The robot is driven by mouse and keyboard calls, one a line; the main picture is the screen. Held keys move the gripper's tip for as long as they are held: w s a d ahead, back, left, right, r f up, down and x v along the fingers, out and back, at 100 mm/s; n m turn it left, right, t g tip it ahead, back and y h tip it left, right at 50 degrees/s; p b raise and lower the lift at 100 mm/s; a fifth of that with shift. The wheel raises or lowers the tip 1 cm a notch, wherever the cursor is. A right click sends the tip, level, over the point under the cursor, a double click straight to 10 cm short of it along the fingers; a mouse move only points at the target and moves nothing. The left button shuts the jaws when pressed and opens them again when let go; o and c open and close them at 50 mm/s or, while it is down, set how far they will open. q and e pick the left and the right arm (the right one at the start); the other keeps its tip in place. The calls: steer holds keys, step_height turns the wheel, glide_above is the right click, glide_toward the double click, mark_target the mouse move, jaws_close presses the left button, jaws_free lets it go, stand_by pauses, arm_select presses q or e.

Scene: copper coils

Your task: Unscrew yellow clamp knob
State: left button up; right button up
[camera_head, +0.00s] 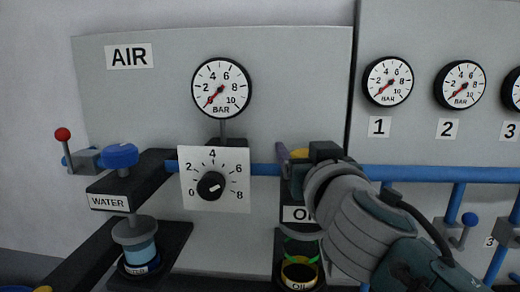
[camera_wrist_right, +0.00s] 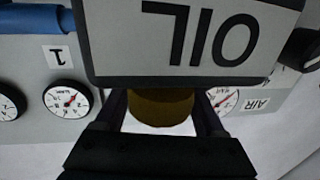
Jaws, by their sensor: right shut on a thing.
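The yellow clamp knob (camera_head: 299,153) sits on top of the dark OIL block (camera_head: 288,190), mostly hidden behind my right gripper (camera_head: 303,158) in the head view. In the right wrist view, the knob (camera_wrist_right: 160,107) looks dark yellow, and the black fingers stand on both sides of it. My right gripper is shut on the knob. The OIL label (camera_wrist_right: 200,38) shows upside down above it in that view. My left gripper is not in view.
A WATER block (camera_head: 108,201) with a blue knob (camera_head: 119,156) stands at left, with a cup (camera_head: 139,245) below. An oil container (camera_head: 299,274) sits under the OIL block. A dial (camera_head: 211,186), pressure gauge (camera_head: 221,88) and blue pipe (camera_head: 420,174) are close by.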

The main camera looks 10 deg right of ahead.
steer(key=shift+c, duration=1.3)
steer(key=shift+y, duration=0.3)
